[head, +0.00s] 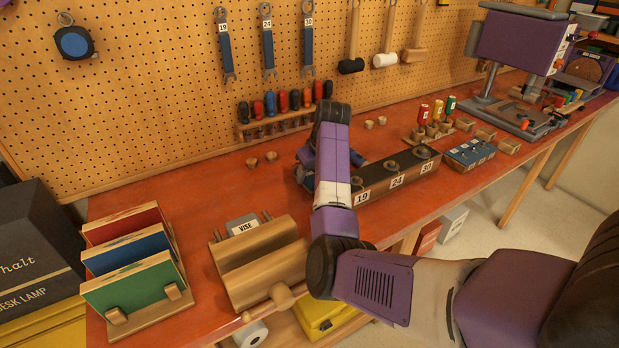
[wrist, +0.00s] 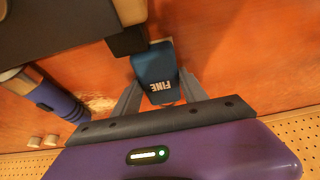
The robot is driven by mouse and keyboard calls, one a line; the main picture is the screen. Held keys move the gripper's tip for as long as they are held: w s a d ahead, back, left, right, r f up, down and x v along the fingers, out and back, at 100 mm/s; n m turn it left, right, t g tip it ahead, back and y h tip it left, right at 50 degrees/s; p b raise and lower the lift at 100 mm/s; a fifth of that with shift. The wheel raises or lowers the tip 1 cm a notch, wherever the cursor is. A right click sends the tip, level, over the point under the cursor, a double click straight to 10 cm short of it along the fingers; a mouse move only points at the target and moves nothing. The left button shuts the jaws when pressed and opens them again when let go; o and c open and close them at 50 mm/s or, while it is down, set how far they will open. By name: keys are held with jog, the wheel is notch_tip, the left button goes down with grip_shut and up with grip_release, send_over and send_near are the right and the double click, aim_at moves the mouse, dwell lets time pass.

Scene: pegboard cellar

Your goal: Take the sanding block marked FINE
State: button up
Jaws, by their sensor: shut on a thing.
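The sanding block marked FINE (wrist: 155,68) is blue with white lettering and shows upside down in the wrist view. My gripper (wrist: 160,91) has one finger on each side of it and is shut on it. Orange bench top shows around the block; I cannot tell whether it touches the bench. In the head view my arm reaches over the bench to the left end of the dark stand marked 19, 24 and 30 (head: 379,184).
A dark body (wrist: 55,28) and a blue and grey cylindrical thing (wrist: 52,98) lie close by in the wrist view. The wooden vise (head: 258,262) and the red, blue and green panels (head: 130,262) stand at left. A screwdriver rack (head: 285,118) is behind. Red bench shows between.

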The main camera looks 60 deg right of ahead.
aim_at(310, 175)
jog(key=shift+r+b, duration=0.15)
jog(key=shift+b, duration=0.3)
notch_tip(310, 175, up, 10)
jog(key=shift+r+b, duration=0.15)
jog(key=shift+b, duration=0.15)
jog(key=o, duration=0.6)
grip_shut()
jog(key=shift+w, duration=0.1)
